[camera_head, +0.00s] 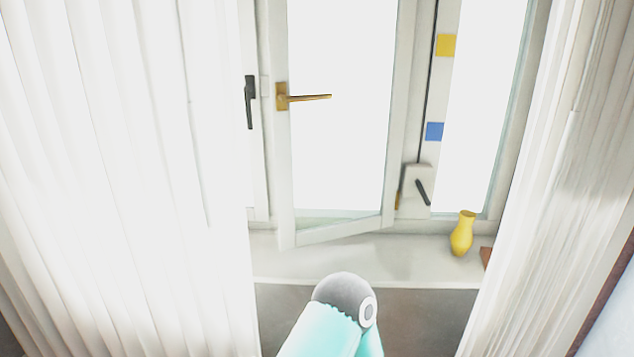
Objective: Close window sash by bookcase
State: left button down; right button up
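The window sash (284,170) is a white framed pane in the middle of the head view. It stands ajar, its left edge swung inward over the sill and its lower right side near the fixed frame. A brass handle (305,97) on its left stile points horizontally right. A dark handle (249,101) sits on the frame to its left. A turquoise and grey part of my arm shows at the bottom centre, below the sill. Neither of my grippers is in view. No bookcase can be made out.
A yellow vase (462,234) stands on the white sill (400,262) right of the sash, with a brown object (486,258) beside it. White curtains hang at left (110,150) and right (555,200). A grey box with a dark lever (418,184) is on the frame.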

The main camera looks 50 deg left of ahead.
aim_at(276, 15)
jog(key=u, duration=0.35)
jog(key=i, duration=0.85)
jog(key=u, duration=0.8)
